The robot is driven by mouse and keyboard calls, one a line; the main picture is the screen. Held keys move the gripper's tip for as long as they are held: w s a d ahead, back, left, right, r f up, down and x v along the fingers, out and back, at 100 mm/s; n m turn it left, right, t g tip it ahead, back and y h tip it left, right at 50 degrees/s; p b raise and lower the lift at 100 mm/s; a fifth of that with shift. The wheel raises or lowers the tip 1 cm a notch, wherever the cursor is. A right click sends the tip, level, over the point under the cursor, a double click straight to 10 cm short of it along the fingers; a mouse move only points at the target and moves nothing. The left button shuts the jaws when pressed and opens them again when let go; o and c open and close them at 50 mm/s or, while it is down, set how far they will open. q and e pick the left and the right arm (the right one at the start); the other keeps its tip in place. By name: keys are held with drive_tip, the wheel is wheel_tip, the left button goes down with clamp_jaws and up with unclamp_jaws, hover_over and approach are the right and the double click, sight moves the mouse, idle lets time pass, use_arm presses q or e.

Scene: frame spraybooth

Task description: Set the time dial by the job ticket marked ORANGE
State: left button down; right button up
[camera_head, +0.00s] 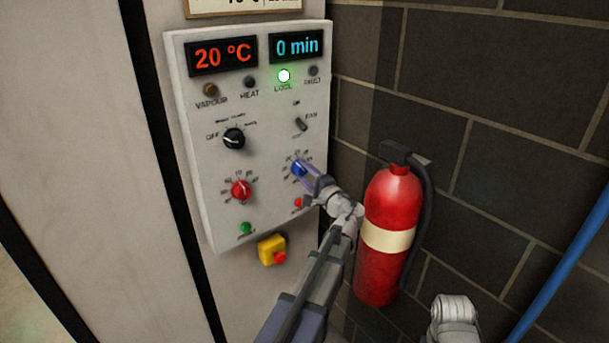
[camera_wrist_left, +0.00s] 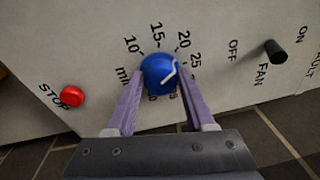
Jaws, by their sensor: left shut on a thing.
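The blue time dial (camera_head: 298,169) sits on the lower right of the control panel. My left gripper (camera_head: 304,171) is shut on it, one finger on each side. In the left wrist view the dial (camera_wrist_left: 158,75) shows between the purple fingers (camera_wrist_left: 157,88), with its white pointer toward the upper right, near 20 and 25; the exact mark is unclear. Numbers 10, 15, 20 and 25 are readable; lower ones are partly hidden. The time display (camera_head: 297,45) reads 0 min. A framed notice (camera_head: 240,8) above is cut off. No ORANGE marking is visible. My right gripper is out of view.
The panel (camera_head: 208,210) also carries a red dial (camera_head: 241,188), black selector (camera_head: 234,139), fan switch (camera_head: 301,124), and a red stop button (camera_wrist_left: 72,96) near my left gripper. A yellow-and-red emergency button (camera_head: 272,250) sits below. A fire extinguisher (camera_head: 388,238) hangs close right of my left arm.

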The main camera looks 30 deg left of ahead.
use_arm(q)
drive_tip(key=shift+n, duration=0.9)
drive_tip(key=shift+c, duration=1.3)
unclamp_jaws()
drive_tip(key=v, duration=0.8)
drive_tip(key=shift+b, duration=0.45)
drive_tip(key=shift+w+f, duration=0.1)
drive_tip(key=shift+f, duration=0.05)
